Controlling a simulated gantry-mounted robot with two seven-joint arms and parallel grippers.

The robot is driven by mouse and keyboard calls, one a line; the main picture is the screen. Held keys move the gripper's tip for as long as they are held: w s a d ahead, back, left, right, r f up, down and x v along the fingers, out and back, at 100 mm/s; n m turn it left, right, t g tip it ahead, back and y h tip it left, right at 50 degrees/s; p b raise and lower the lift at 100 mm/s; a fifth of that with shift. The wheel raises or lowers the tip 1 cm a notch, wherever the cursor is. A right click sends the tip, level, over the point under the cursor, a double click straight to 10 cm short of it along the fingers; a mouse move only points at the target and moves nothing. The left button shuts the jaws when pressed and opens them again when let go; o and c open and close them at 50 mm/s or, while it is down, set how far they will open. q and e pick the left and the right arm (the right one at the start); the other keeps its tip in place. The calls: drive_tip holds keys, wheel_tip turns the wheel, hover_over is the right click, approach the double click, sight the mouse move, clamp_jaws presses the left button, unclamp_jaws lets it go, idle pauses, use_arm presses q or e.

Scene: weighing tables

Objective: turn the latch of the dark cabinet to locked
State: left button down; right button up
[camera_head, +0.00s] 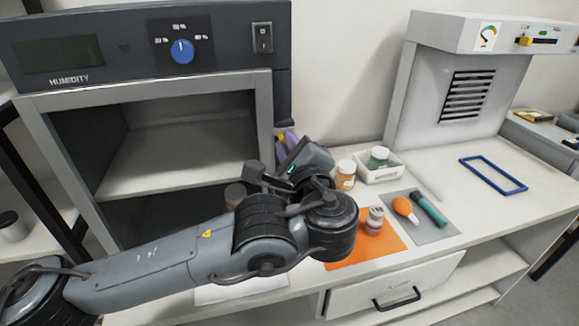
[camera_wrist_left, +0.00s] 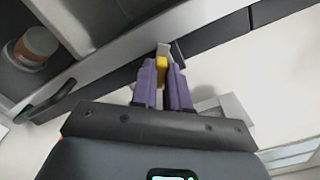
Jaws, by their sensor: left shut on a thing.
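The dark cabinet (camera_head: 145,90), labelled HUMIDITY, stands at the left in the head view. Its latch, a small yellow piece (camera_wrist_left: 161,62) with a pale metal tip, sits by the cabinet's pale frame in the wrist view. My left gripper's purple fingers (camera_wrist_left: 162,82) are shut on the latch, one on each side. In the head view the left gripper (camera_head: 287,138) is at the cabinet's right edge, and my wrist and forearm hide part of the cabinet's lower front. The latch's exact turn angle is hard to tell. My right gripper is not in view.
A dark handle (camera_wrist_left: 46,98) is on the pale frame beside the latch. A jar (camera_head: 235,195) stands inside the cabinet. Right of my arm are an orange-labelled jar (camera_head: 345,174), a white tray (camera_head: 396,168), an orange mat (camera_head: 393,246) and a grey mat (camera_head: 437,233).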

use_arm(q)
drive_tip(key=shift+f+n+b, duration=0.15)
drive_tip(key=shift+n+b, duration=3.65)
drive_tip(key=shift+b, duration=0.5)
drive_tip(key=c, duration=1.1)
unclamp_jaws()
